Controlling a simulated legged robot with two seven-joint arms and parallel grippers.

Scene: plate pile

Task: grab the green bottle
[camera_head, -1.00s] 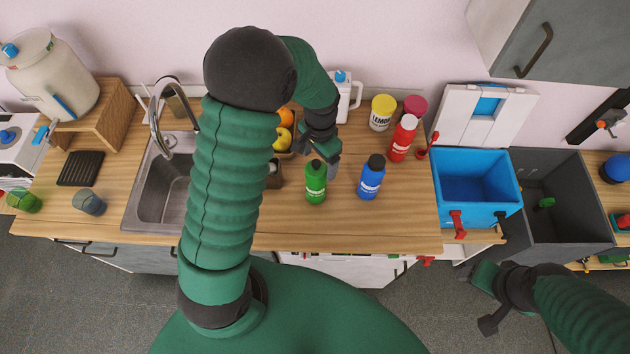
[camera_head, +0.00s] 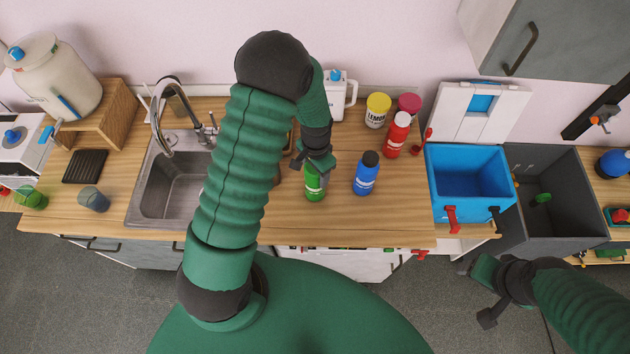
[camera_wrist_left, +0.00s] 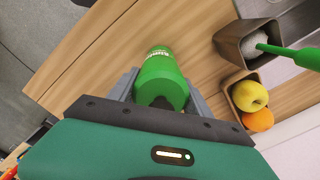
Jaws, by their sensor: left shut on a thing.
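The green bottle (camera_head: 315,190) stands upright on the wooden counter. Its upper part is hidden by my left gripper (camera_head: 317,168) in the head view. In the left wrist view the green bottle (camera_wrist_left: 161,68) sits between the grey fingers of my left gripper (camera_wrist_left: 160,88), which is shut on it from above.
A blue bottle (camera_head: 366,175) stands just right of the green one. A red bottle (camera_head: 397,136) and a yellow lemon jar (camera_head: 377,111) stand behind. A sink (camera_head: 165,190) is left, a blue bin (camera_head: 468,178) right. Fruit (camera_wrist_left: 250,97) lies in a wooden box.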

